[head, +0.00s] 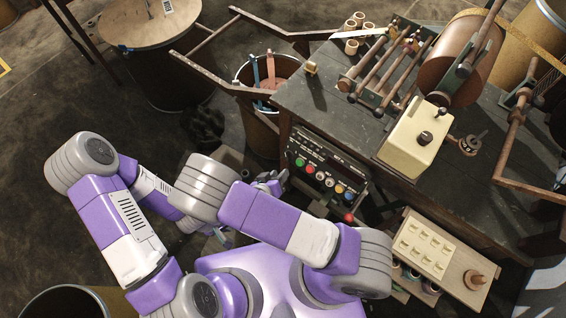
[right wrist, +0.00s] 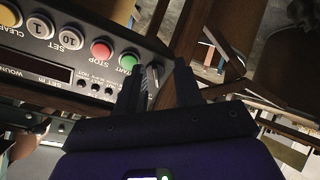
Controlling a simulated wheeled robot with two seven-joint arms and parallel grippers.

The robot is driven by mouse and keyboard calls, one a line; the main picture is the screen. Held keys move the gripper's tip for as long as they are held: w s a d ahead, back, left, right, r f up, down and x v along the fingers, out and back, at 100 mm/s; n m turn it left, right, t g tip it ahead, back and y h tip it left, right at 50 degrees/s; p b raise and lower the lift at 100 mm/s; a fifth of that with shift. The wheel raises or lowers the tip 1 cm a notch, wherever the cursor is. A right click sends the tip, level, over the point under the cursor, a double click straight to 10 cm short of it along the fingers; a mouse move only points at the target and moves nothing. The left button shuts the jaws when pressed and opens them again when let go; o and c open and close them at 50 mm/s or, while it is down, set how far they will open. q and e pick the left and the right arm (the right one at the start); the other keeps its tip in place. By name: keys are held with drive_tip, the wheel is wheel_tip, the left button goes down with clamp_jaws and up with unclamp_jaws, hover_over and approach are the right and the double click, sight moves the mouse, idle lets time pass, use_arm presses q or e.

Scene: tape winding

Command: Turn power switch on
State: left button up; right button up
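The power switch (right wrist: 153,74) shows in the right wrist view as a small grey lever at the panel's end, beside the green START button (right wrist: 129,60). My right gripper (right wrist: 158,76) is open, with one finger on each side of the switch; contact cannot be made out. In the head view my right gripper (head: 275,178) is at the left end of the control panel (head: 325,172), and the switch is hard to make out there. My left gripper (head: 222,238) is low at the left, partly hidden by my right arm; its opening cannot be told.
The red STOP button (right wrist: 101,50) and other buttons line the panel. Above it is the workbench (head: 310,105) with a cream machine box (head: 415,140) and rollers. A bin (head: 262,125) stands left of the bench. A small parts table (head: 430,250) is at lower right.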

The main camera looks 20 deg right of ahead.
sight(286, 156)
drive_tip(key=w+d+b, duration=0.1)
drive_tip(key=w+d+t+h+b, duration=0.1)
drive_tip(key=w, duration=0.1)
drive_tip(key=w+d+t+b, duration=0.1)
drive_tip(key=w, duration=0.1)
drive_tip(key=shift+r+m+h, duration=0.3)
drive_tip(key=shift+m+h, duration=0.1)
clamp_jaws()
